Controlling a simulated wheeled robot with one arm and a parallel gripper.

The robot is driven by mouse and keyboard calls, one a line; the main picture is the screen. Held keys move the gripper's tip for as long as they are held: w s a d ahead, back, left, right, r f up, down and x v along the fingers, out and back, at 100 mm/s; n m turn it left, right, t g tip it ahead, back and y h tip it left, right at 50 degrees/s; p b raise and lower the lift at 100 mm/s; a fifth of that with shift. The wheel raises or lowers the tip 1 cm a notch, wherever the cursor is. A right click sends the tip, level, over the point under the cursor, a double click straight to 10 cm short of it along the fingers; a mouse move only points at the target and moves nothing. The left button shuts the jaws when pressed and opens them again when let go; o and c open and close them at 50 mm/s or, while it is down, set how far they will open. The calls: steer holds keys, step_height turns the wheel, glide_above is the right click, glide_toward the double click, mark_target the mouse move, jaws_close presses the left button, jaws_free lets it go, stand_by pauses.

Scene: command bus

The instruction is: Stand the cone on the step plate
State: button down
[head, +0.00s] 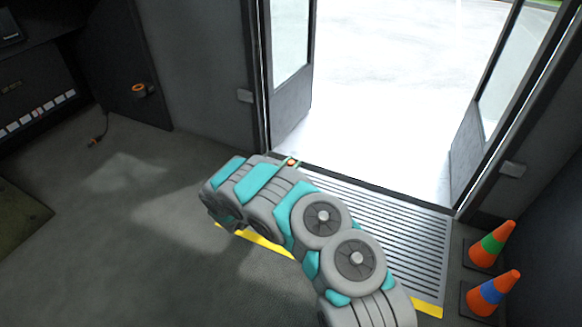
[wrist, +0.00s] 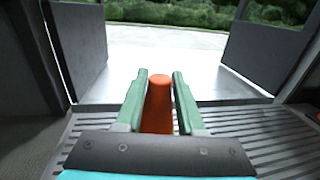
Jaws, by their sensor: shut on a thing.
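My gripper (wrist: 160,84) has green fingers and is shut on an orange cone (wrist: 158,112), which shows between the fingers in the wrist view. The cone's base is hidden behind the gripper's body, so I cannot tell whether it touches the plate. The step plate (head: 418,245) is a grey ribbed panel with yellow edge strips, in front of the open doorway. It also shows on both sides of my gripper in the wrist view (wrist: 255,126). In the head view my arm covers the plate's left part, and only a small orange bit of the cone (head: 291,161) shows near the doorway sill.
A cone with a green band (head: 492,245) and a cone with a blue band (head: 495,293) stand on dark bases right of the plate. Open door leaves (head: 290,110) flank the bright doorway. An orange ring-shaped item (head: 138,90) is at the left wall.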

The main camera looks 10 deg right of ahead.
steer(key=shift+f, duration=0.35)
steer(key=shift+f, duration=0.2)
steer(key=c, duration=0.5)
jaws_free()
